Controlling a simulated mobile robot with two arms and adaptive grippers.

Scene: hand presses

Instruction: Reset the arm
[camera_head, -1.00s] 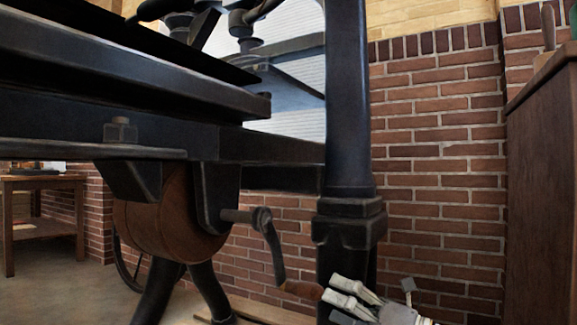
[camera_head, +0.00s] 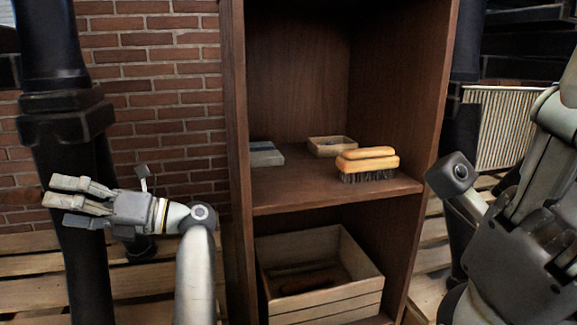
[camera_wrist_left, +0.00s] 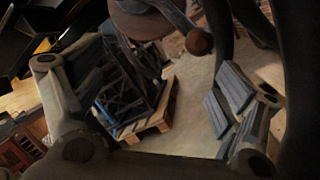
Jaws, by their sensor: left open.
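My left gripper (camera_head: 68,202) reaches in from the lower left of the head view, its fingers pointing left in front of a black press post (camera_head: 62,115). It is open, with nothing between its fingers. In the left wrist view its two fingers (camera_wrist_left: 155,80) stand wide apart. A crank with a round wooden handle (camera_wrist_left: 199,41) shows beyond them, apart from the fingers. My right arm (camera_head: 520,240) shows at the right edge of the head view, folded upward; I cannot make out its gripper fingers.
A wooden cabinet (camera_head: 238,150) stands ahead between my arms. Its shelf holds a brush (camera_head: 367,163), a small box (camera_head: 331,147) and a grey block (camera_head: 265,154). A wooden crate (camera_head: 325,308) sits below. A brick wall (camera_head: 150,70) is behind the left gripper.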

